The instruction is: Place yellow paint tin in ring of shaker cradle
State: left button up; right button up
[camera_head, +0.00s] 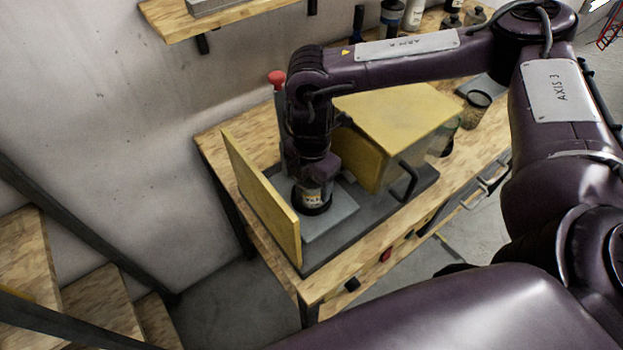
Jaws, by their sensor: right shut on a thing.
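My right gripper (315,178) points down at the shaker and is shut on the small paint tin (313,198), of which only a pale and yellow label strip shows. The tin stands about upright at the dark ring of the cradle (312,210), on a light grey plate (335,222). Its lower part is hidden by the ring's rim, and whether it rests on the bottom I cannot tell. The gripper hides the tin's top. My left gripper is not in view.
The shaker's yellow housing (405,115) stands right of the gripper, with a black handle (408,180). A yellow panel (262,195) stands upright close on the left. A red knob (277,78) rises behind. Cans and bottles stand on the wooden bench (465,165). Wooden steps (95,290) lie at left.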

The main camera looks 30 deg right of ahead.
jog(key=shift+f, duration=0.1)
jog(key=o, duration=1.3)
jog(key=shift+o, duration=0.2)
notch_tip(320, 180, up, 5)
jog(key=shift+b, duration=1)
notch_tip(320, 180, up, 7)
jog(key=shift+r+p, duration=0.15)
jog(key=shift+p, duration=0.25)
jog(key=shift+r, duration=0.1)
